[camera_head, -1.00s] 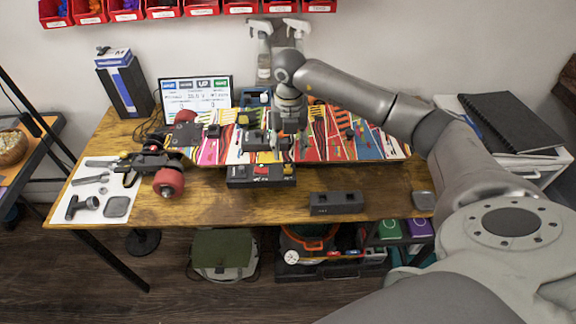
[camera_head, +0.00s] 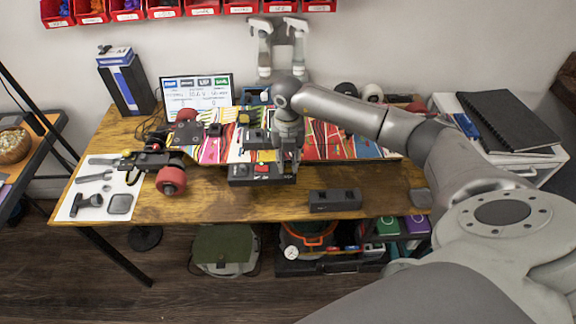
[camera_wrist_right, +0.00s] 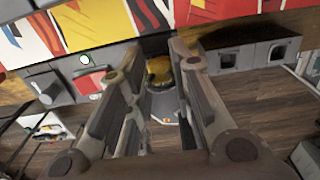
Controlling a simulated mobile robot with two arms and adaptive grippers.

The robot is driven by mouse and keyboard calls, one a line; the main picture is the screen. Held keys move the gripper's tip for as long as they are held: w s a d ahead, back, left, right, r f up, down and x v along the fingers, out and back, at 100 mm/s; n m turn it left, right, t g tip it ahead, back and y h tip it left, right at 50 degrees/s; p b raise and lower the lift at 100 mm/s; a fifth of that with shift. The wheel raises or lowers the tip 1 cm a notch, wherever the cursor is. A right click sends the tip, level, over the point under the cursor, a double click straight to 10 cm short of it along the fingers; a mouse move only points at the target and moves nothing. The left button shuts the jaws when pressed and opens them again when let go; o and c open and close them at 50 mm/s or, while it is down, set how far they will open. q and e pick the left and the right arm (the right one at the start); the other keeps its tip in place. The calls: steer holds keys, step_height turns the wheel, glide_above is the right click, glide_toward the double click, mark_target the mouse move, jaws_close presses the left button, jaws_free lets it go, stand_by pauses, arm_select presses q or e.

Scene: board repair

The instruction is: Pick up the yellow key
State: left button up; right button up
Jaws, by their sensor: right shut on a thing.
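The yellow key (camera_wrist_right: 158,70) shows as a round yellow knob between my right gripper's fingers in the right wrist view. It sits at the right end of a black control box (camera_head: 240,181) with a red button (camera_head: 262,169), at the table's front middle. My right gripper (camera_head: 290,174) points down at that end of the box and hides the key in the head view. In the right wrist view the right gripper (camera_wrist_right: 158,62) is shut on the yellow key. Whether the key still touches the box is unclear. My left gripper is not in view.
A colourful skateboard deck (camera_head: 330,146) lies behind the box. A red-wheeled truck (camera_head: 171,180) is at left, beside tools on a white mat (camera_head: 70,212). A dark two-slot block (camera_head: 335,199) stands right of the box.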

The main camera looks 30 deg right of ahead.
jaws_close()
steer(key=shift+r, duration=0.1)
steer(key=shift+w+r, duration=0.1)
steer(key=shift+r, duration=0.35)
step_height(320, 180, up, 2)
steer(key=shift+r+b, duration=0.15)
steer(key=shift+b, duration=0.25)
steer(key=s+a+r+b, duration=0.4)
steer(key=s+a+r, duration=0.5)
steer(key=a, duration=0.1)
steer(key=shift+s+r, duration=0.35)
steer(key=shift+s, duration=0.05)
